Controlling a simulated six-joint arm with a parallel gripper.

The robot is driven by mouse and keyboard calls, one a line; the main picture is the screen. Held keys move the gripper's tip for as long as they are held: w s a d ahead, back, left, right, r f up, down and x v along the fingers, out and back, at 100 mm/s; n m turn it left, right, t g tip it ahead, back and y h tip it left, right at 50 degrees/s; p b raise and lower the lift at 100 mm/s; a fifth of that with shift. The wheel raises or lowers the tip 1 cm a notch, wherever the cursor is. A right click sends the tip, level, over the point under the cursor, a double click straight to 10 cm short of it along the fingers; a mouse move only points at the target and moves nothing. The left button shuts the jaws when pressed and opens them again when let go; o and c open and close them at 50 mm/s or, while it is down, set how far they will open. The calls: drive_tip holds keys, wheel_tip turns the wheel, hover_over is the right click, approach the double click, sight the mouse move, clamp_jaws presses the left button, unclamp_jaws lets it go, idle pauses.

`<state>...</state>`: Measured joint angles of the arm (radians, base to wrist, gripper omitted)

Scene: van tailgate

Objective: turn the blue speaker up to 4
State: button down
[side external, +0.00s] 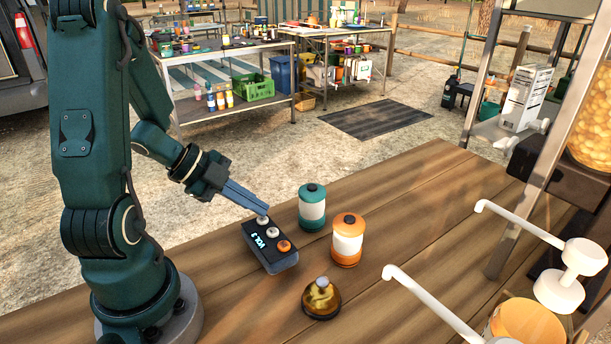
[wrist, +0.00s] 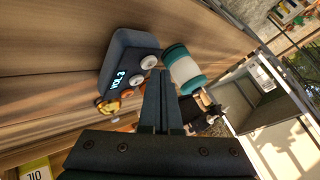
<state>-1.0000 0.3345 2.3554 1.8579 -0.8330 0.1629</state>
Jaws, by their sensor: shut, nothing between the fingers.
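The blue speaker (side external: 278,265) is a dark blue-grey box on the wooden tabletop. Its lit display (side external: 265,239) reads VOL 3. A far white button (side external: 263,219), a middle white button (side external: 267,232) and a near orange button (side external: 284,246) line its top. My gripper (side external: 264,210) is shut and empty, its fingertips right at the far white button; I cannot tell whether they touch it. In the wrist view the speaker (wrist: 130,50) lies left of the shut fingers, with two white buttons showing near them.
A teal-and-white canister (side external: 312,212) stands just right of the speaker, close to my fingers. An orange-and-white canister (side external: 347,245) and a rounded amber bottle (side external: 321,300) stand nearer the front. White pump spouts (side external: 520,228) reach in from the right. Bare wood (side external: 430,190) lies behind.

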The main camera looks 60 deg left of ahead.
sight(257, 221)
drive_tip(key=shift+f, duration=0.4)
idle(0.5)
drive_tip(key=shift+r, duration=0.85)
drive_tip(key=shift+r, duration=0.1)
wheel_tip(257, 221, up, 5)
drive_tip(key=shift+f, duration=0.1)
idle(0.5)
drive_tip(key=shift+d, duration=0.1)
idle(0.4)
